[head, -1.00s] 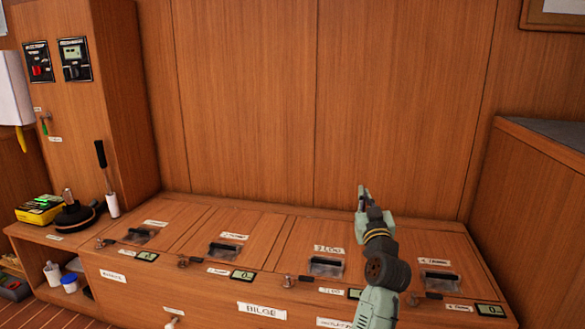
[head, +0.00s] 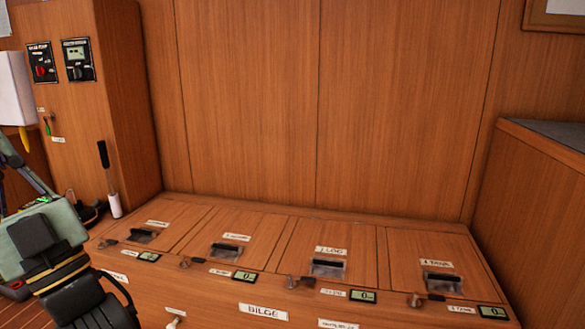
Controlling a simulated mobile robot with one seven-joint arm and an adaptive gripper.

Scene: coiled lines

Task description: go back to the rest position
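My arm shows at the left edge of the head view, folded close to the camera, with pale green and black links. The wooden bench (head: 215,305) has a row of closed lids, each with a dark recessed handle. The lid labelled LOG (head: 330,235) and the lid at the right end (head: 405,250) are fully visible, with nothing of mine over them.
A cabinet (head: 120,100) with two control panels stands at the left. A black-handled tool with a white lower part (head: 112,195) stands beside it. A higher wooden counter (head: 530,190) bounds the right. My arm hides most of the left shelf. Space above the bench is clear.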

